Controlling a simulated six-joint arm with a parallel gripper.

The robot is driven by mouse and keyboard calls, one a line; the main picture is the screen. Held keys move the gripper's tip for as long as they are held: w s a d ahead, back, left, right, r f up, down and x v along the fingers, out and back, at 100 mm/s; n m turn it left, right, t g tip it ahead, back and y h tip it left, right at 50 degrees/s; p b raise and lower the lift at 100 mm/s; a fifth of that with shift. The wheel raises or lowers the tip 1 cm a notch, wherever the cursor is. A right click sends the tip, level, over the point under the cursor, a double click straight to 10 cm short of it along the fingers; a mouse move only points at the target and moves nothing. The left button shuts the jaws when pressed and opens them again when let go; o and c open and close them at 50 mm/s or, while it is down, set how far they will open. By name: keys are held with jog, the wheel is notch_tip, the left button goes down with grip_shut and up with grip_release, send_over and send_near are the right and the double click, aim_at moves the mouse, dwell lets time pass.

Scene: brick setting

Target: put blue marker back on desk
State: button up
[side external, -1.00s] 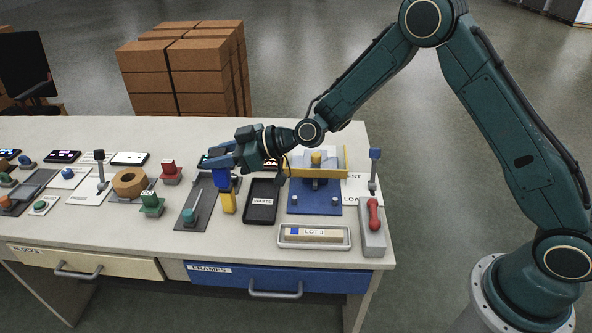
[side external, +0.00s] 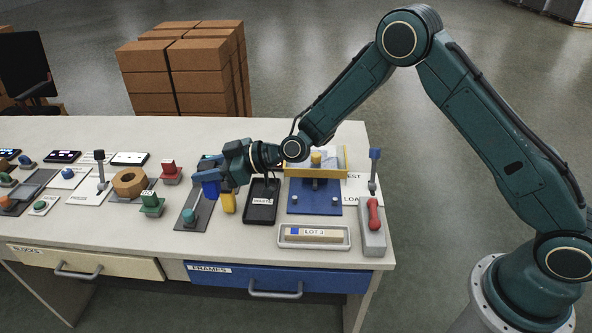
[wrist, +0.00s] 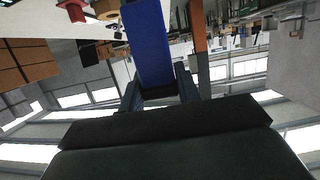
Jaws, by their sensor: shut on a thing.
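My gripper (side external: 208,172) is shut on the blue marker (side external: 210,190), a thick blue bar that shows just below the fingers in the side external view. In the wrist view the blue marker (wrist: 148,45) stands out from between the two fingers (wrist: 160,92). In the side picture its lower end is in front of the grey lever plate and left of the yellow marker (side external: 228,203). I cannot tell whether it touches anything. The desk (side external: 120,228) is pale.
A teal-knobbed lever plate (side external: 197,214) lies just below the held marker. The front left desktop has bare room.

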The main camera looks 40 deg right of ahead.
notch_tip(320, 180, down, 10)
dwell(0.4)
jog(key=shift+f, duration=1.95)
jog(key=shift+f, duration=0.15)
jog(key=o, duration=0.8)
jog(key=shift+v, duration=6.05)
jog(key=shift+r, duration=0.25)
